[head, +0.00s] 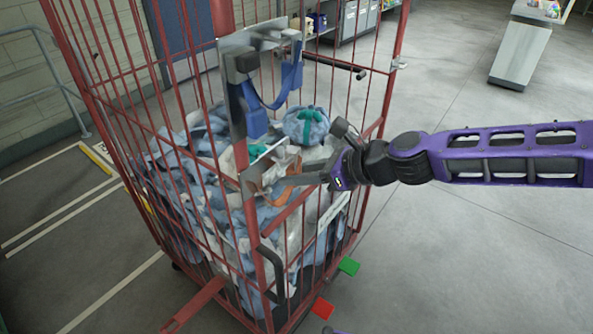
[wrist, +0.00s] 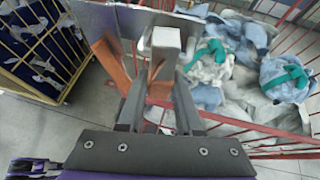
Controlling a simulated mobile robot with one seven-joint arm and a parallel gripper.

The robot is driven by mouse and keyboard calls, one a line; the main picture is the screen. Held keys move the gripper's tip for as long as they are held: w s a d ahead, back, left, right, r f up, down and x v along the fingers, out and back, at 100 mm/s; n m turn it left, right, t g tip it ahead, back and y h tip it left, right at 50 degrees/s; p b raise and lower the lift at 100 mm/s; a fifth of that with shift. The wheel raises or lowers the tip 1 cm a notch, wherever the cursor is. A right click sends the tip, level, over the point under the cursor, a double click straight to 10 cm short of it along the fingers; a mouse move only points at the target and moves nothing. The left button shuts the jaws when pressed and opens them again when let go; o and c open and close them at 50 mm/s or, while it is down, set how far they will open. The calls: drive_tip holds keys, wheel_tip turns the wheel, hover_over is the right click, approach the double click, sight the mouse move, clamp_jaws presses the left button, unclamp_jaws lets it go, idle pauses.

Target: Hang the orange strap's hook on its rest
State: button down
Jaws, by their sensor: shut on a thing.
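My gripper (wrist: 162,72) is shut on the light grey hook (wrist: 166,38) of the orange strap, seen in the wrist view. The orange strap (wrist: 111,64) hangs in a band left of the fingers, with another orange piece between them. In the head view, my gripper (head: 272,180) reaches in from the right at the front of the red cage, below the upright metal plate (head: 232,108). Orange strap (head: 281,187) shows beside the fingers; the hook is hard to make out there. I cannot tell which part is the orange strap's rest.
The red cage trolley (head: 134,92) holds grey-blue bags with green straps. A blue strap (head: 283,88) hangs by dark fittings at the plate. A dark horizontal bar (head: 335,66) sticks out on the right. A yellow cage (wrist: 70,82) stands left in the wrist view.

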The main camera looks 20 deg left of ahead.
drive_tip(key=shift+f, duration=0.4)
drive_tip(key=shift+c, duration=0.5)
unclamp_jaws()
drive_tip(key=s+d, duration=0.2)
drive_tip(key=d, duration=0.4)
drive_tip(key=shift+s+d+p, duration=0.25)
drive_tip(key=shift+s+p, duration=0.05)
drive_tip(key=shift+s, duration=0.1)
idle(0.4)
idle(0.3)
